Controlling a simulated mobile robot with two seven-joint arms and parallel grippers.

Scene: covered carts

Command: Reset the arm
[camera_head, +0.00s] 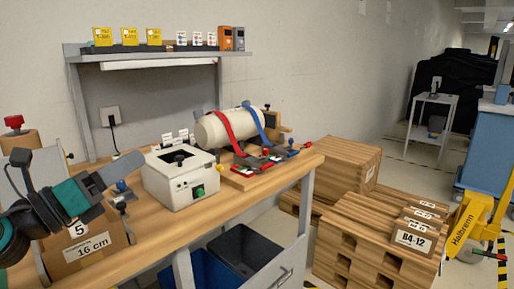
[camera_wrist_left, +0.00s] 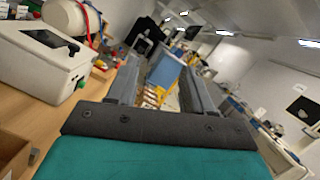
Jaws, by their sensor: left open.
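My left arm comes in from the left edge of the head view, dark grey with teal sections. Its gripper (camera_head: 122,168) is raised over the left part of the wooden workbench (camera_head: 185,228), left of a white box. In the left wrist view the two grey fingers stand apart with nothing between them; the left gripper (camera_wrist_left: 158,72) is open and empty. Beyond the fingers the wrist view shows the aisle and a blue cabinet (camera_wrist_left: 165,68). My right gripper is in neither view.
The white box (camera_head: 182,180) with a green button and a cylinder (camera_head: 222,129) with red and blue straps stand on the bench. Wooden pallets (camera_head: 365,240) and a yellow pallet truck (camera_head: 470,228) stand right.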

